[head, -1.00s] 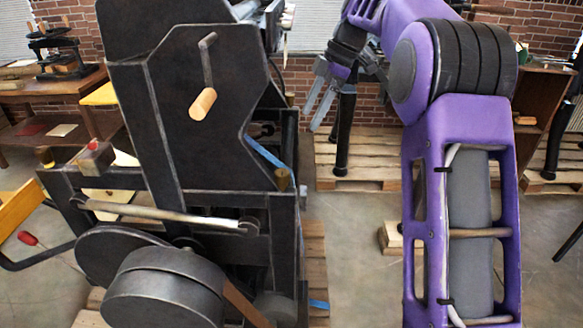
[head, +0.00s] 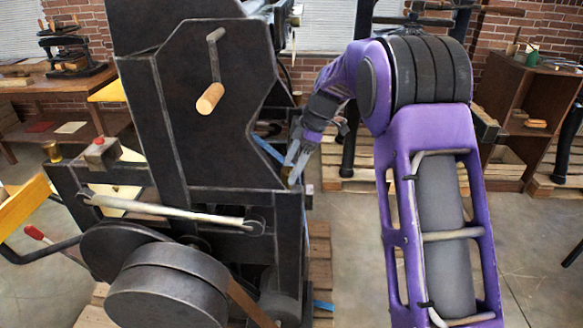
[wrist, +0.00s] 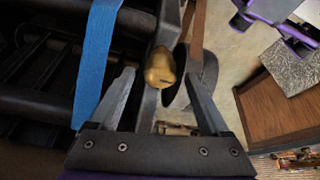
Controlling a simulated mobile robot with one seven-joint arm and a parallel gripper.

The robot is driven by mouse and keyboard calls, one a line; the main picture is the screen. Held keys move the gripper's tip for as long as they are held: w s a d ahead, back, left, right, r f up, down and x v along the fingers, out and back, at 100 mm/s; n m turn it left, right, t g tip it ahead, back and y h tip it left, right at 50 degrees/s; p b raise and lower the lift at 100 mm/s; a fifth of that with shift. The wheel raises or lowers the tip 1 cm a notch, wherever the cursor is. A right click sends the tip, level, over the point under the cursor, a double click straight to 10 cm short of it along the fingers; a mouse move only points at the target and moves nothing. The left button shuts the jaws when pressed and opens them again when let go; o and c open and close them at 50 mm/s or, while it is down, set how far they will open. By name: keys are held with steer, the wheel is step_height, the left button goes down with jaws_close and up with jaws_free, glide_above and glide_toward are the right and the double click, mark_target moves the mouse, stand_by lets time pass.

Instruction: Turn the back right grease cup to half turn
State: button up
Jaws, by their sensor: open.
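A brass grease cup (wrist: 160,66) with a small dark mark on its side shows in the wrist view. It lies between and slightly beyond my open fingertips, with a gap on both sides. In the head view my gripper (head: 293,176) reaches down to the right corner of the black press (head: 180,140), and its fingers largely hide the cup there. Another brass cup (head: 52,152) stands on the left end of the press frame. I cannot tell how far the cup by my gripper is turned.
A blue strap (wrist: 97,58) hangs close to the left finger in the wrist view. A crank with a wooden handle (head: 210,98) sticks out of the press. A wooden pallet (head: 350,175) lies behind my arm.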

steer(key=shift+a+f, duration=0.1)
steer(key=shift+f, duration=0.15)
jaws_close()
stand_by(0.3)
steer(key=shift+m+b, duration=0.3)
steer(key=shift+b, duration=0.1)
steer(key=shift+s+f+m+t+b, duration=0.15)
steer(key=shift+m+t+b, duration=0.35)
steer(key=shift+m+b, duration=0.35)
steer(key=shift+m+t+b, duration=0.6)
steer(key=shift+m+b, duration=0.2)
steer(key=shift+m, duration=1.05)
steer(key=shift+h, duration=0.3)
